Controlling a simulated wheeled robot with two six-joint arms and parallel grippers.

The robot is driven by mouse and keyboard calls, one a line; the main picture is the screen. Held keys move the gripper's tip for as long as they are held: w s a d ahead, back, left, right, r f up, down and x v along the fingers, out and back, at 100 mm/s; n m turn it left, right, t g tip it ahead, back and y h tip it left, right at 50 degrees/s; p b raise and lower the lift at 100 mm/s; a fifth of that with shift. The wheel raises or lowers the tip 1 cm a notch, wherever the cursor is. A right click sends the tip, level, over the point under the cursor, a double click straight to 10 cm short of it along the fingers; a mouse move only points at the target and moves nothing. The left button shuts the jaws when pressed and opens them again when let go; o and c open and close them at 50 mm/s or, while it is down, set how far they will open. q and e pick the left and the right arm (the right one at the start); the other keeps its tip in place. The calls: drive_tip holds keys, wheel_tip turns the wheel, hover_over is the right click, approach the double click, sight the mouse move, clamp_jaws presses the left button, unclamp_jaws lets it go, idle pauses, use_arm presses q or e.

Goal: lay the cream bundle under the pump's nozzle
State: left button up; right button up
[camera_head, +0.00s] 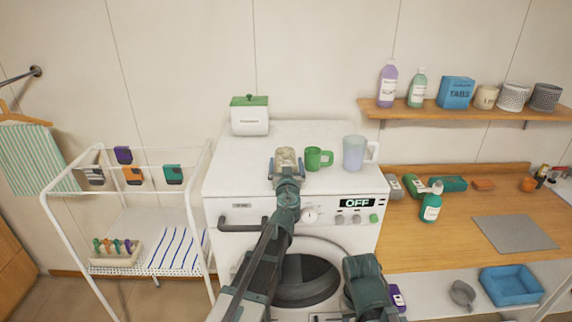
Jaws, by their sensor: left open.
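A cream bundle (286,156) stands on the white top of the washing machine, left of a green mug. My left gripper (286,172) is open right at the bundle's near side; its fingers hide the lower part, and I cannot tell whether they touch it. The pump (431,207) is a teal bottle with a pale label and white head, upright on the wooden counter at right. Its nozzle points left, over bare wood near a green bottle lying down. My right arm shows at the bottom, but its gripper does not.
The green mug (314,159), a pale jug (354,153) and a green-lidded canister (249,117) stand on the machine. Lying bottles and a teal block (448,184) are behind the pump. A grey mat (514,234) lies right of it; the front counter is clear.

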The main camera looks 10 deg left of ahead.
use_arm(q)
drive_tip(key=shift+s+d, duration=0.1)
drive_tip(key=shift+s, duration=0.25)
drive_tip(key=v, duration=1.1)
drive_tip(key=shift+s, duration=0.15)
